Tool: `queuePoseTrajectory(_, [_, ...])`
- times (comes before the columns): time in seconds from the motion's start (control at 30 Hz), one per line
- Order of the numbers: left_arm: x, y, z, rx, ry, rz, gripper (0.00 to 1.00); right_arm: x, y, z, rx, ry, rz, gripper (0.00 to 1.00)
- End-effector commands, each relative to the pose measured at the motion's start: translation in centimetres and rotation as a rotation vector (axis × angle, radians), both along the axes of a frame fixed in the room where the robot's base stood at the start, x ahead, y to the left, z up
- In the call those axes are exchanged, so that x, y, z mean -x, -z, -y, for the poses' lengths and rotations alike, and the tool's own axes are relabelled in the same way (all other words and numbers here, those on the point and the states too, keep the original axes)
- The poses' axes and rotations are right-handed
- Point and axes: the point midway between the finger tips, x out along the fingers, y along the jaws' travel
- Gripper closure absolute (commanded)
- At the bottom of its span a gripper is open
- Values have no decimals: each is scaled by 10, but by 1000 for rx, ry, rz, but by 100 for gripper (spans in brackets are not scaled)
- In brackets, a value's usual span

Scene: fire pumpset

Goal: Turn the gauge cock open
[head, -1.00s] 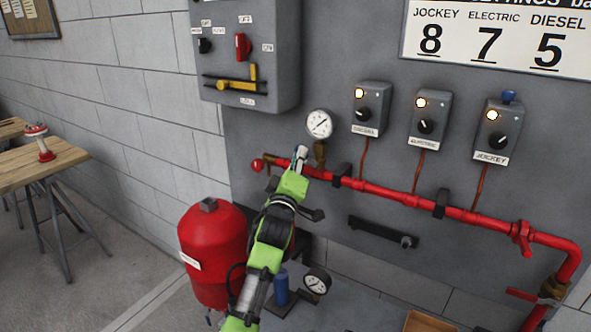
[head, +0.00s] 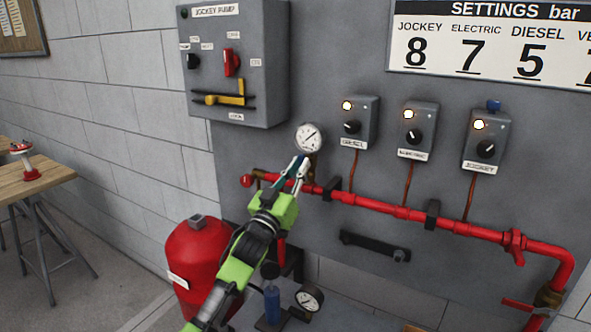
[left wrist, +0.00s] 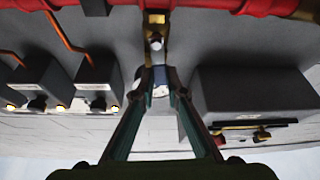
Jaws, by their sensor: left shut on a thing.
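The round white pressure gauge (head: 309,138) stands above the red pipe on the grey panel. The brass gauge cock (head: 313,167) is below it, partly hidden behind my left fingers; its brass body also shows in the left wrist view (left wrist: 155,24). My left gripper (head: 301,163) reaches up from below, its fingertips just under the gauge dial. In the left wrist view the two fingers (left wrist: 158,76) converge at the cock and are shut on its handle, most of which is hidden. The handle's exact angle cannot be told. My right gripper is not in view.
The red pipe (head: 381,206) runs across the panel close below the fingers. The jockey pump box (head: 233,100) juts out at upper left. Three small switch boxes, one marked diesel (head: 354,122), are at right. A red tank (head: 196,258) stands below left.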

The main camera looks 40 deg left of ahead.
Motion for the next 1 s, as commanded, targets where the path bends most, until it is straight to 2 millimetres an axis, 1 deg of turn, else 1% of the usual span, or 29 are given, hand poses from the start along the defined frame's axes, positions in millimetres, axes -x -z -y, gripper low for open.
queuePoseTrajectory(0.1, [0,1,2,-58,0,-9,100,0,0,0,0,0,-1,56])
queuePoseTrajectory(0.3, [-1,0,4,-113,-1,-15,100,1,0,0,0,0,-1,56])
queuePoseTrajectory(0.83, [-1,1,6,-133,-1,-17,100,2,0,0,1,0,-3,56])
queuePoseTrajectory(0.87, [-1,1,6,-133,-1,-17,79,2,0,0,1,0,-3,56])
queuePoseTrajectory(0.9, [-1,1,6,-132,-1,-17,70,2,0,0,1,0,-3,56])
queuePoseTrajectory(1.0, [-1,0,6,-131,0,-16,70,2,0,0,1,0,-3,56])
